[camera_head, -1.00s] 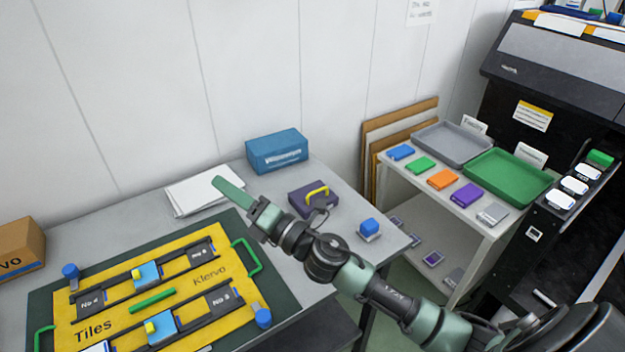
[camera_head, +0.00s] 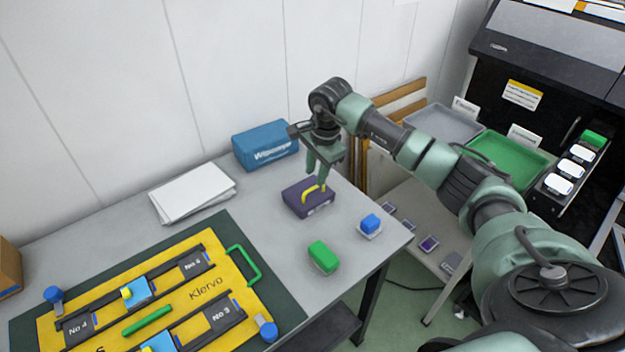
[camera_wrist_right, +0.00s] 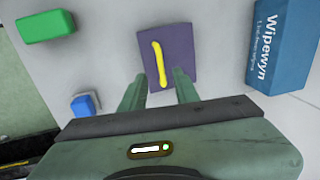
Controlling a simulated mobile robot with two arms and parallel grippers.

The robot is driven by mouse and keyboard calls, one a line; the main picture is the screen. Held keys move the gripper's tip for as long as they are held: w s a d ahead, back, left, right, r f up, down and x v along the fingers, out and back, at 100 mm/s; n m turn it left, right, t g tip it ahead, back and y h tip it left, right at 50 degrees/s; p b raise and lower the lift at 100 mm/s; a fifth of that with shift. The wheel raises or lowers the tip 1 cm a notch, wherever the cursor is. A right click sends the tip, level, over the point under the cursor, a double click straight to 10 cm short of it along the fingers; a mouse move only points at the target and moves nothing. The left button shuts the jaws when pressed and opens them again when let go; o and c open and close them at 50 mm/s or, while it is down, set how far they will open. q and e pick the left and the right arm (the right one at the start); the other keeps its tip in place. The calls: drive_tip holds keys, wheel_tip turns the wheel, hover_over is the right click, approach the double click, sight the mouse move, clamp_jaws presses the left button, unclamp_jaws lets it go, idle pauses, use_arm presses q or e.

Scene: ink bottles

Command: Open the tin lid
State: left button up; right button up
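The tin is a purple box (camera_head: 308,204) with a yellow handle (camera_head: 314,190) on its lid, on the grey table in the head view. The lid looks shut. The tin (camera_wrist_right: 180,62) and its handle (camera_wrist_right: 158,64) also show in the right wrist view. My right gripper (camera_head: 320,180) points down just above the tin, near the handle. In the wrist view its two fingers (camera_wrist_right: 158,92) are apart, either side of the handle's near end, with nothing between them that I can see gripped. Whether they touch the tin is unclear. My left gripper is not in view.
A blue Wipewyn box (camera_head: 266,146) and white sheets (camera_head: 193,193) lie behind and left of the tin. A green block (camera_head: 323,257) and a blue block (camera_head: 370,224) stand in front. A yellow tile board (camera_head: 200,290) fills the front left.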

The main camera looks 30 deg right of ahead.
sight(312, 188)
drive_tip(key=f, duration=0.2)
drive_tip(key=w+f+p, duration=0.1)
drive_tip(key=f, duration=0.2)
drive_tip(key=shift+c, duration=0.3)
clamp_jaws()
drive_tip(key=shift+w+a+r, duration=0.1)
idle(1.0)
